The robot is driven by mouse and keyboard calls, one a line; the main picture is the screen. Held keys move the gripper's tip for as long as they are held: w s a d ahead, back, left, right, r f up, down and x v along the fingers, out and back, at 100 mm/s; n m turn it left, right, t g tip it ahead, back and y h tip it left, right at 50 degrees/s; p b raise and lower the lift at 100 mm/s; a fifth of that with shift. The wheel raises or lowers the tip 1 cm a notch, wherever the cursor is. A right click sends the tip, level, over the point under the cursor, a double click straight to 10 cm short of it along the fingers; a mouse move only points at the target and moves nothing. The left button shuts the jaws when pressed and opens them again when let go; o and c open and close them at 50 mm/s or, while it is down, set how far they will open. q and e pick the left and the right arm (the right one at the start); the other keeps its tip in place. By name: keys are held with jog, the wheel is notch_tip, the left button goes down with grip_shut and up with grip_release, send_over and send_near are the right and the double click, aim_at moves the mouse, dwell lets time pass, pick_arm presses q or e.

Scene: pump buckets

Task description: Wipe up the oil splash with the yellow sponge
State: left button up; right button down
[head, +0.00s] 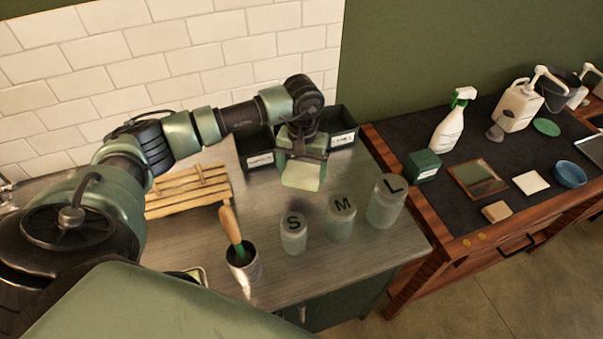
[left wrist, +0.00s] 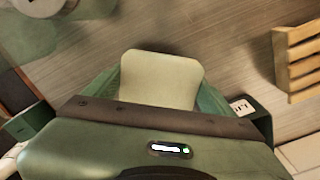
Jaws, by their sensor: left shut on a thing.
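The pale yellow sponge (head: 301,176) is in my left gripper (head: 302,158), near the back of the grey counter (head: 290,265). The gripper is shut on it. In the left wrist view the sponge (left wrist: 162,80) sticks out past the gripper over the wood-grained top. I cannot tell whether it touches the surface. I cannot make out the oil splash in either view. My right gripper is not in view.
Lidded jars S (head: 294,235), M (head: 341,218) and L (head: 386,203) stand in front of the sponge. Dark labelled bins (head: 342,138) stand behind. A wooden rack (head: 187,192) and a pot with a wooden-handled tool (head: 243,266) are left. A cluttered bench (head: 454,213) is right.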

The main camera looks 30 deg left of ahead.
pick_arm(q)
jog(key=shift+r, duration=0.9)
jog(key=shift+r, duration=0.1)
